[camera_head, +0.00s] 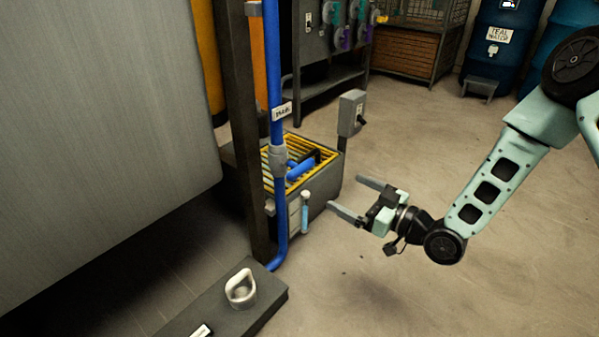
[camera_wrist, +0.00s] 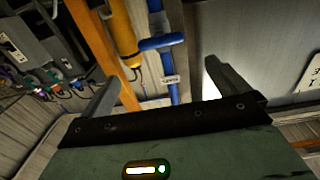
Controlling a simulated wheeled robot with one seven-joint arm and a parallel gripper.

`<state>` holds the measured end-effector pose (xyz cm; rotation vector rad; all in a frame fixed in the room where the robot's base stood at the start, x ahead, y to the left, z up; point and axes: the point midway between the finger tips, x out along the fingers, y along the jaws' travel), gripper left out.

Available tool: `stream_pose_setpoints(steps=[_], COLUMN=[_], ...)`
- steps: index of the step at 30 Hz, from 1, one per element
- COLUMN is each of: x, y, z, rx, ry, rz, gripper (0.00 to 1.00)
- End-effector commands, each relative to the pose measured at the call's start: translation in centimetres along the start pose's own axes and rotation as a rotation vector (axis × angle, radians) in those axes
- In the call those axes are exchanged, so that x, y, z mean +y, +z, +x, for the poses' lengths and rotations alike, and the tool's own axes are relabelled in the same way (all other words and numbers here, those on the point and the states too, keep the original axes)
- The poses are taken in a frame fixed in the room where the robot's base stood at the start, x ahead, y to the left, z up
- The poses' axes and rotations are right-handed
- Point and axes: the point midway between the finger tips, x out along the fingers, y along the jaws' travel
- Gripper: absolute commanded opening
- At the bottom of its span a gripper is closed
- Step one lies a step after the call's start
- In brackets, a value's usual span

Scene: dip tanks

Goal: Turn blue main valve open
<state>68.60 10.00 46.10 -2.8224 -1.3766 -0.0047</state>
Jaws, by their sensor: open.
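A blue vertical pipe (camera_head: 274,60) runs down a dark post and carries a grey valve body (camera_head: 278,160). The valve's blue lever handle (camera_head: 301,168) sticks out to the right, across the pipe. A white tag (camera_head: 281,111) hangs on the pipe above it. My gripper (camera_head: 347,193) is open and empty, to the right of the handle and a little lower in the picture, apart from it. In the wrist view the handle (camera_wrist: 160,43) and the pipe (camera_wrist: 173,85) show between and beyond the spread fingers of my gripper (camera_wrist: 163,72).
A grey tank with a yellow grating (camera_head: 325,185) stands behind the valve. A grey switch box (camera_head: 351,112) rises at its right corner. A large grey panel (camera_head: 90,120) fills the left. A dark ledge with a pale ring handle (camera_head: 240,288) lies low in front.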

Motion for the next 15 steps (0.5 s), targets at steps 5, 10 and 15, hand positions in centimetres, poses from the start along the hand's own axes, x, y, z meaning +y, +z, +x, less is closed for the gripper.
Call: stream_pose_setpoints(steps=[5, 10, 15], x=[-0.1, -0.1, -0.1], y=[0.1, 0.2, 0.3], z=[2.5, 6.0, 9.6], rx=[0.002, 0.002, 0.001], ry=[-0.003, -0.003, -0.003], rz=[-0.002, -0.002, -0.003], gripper=[1.0, 1.0, 1.0])
